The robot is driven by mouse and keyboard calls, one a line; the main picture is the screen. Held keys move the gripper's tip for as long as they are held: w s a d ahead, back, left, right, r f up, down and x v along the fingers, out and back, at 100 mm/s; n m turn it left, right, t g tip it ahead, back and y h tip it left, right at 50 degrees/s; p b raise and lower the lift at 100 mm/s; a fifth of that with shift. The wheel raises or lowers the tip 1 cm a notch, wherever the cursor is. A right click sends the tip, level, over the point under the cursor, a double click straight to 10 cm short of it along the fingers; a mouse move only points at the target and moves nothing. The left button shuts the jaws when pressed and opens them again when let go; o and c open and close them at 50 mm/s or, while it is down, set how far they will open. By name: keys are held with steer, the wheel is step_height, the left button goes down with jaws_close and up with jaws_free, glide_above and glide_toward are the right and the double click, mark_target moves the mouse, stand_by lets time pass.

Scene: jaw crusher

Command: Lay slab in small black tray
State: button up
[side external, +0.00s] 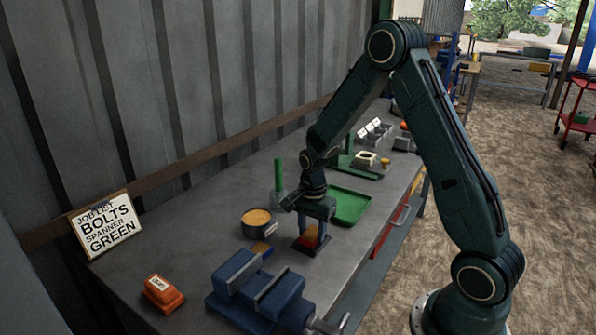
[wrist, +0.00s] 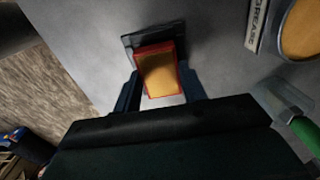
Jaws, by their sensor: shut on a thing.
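The slab (wrist: 158,73), a block with an orange-yellow face and red edges, is between the two fingers of my gripper (wrist: 161,84) in the wrist view. My gripper is shut on it. In the side view the slab (side external: 308,238) shows low under my gripper (side external: 311,232), partly hidden by the fingers. The small black tray (wrist: 134,40) shows behind the slab in the wrist view, mostly covered by it. In the side view the tray's dark rim (side external: 308,252) is right below the slab. I cannot tell whether the slab touches the tray.
A grease tin (side external: 257,222) with orange contents stands left of my gripper. A blue vise (side external: 255,290) is in front. An orange block (side external: 163,294) and a job list sign (side external: 105,226) are at left.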

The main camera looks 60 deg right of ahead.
mark_target(311, 233)
steer(key=shift+f, duration=0.5)
steer(key=shift+s+f, duration=0.1)
steer(key=shift+f, duration=0.25)
steer(key=o, duration=1.3)
steer(key=shift+s, duration=0.1)
steer(key=shift+c, duration=0.2)
steer(key=shift+d+r, duration=0.1)
steer(key=shift+r, duration=0.6)
step_height(311, 233, up, 12)
steer(key=shift+w, duration=0.2)
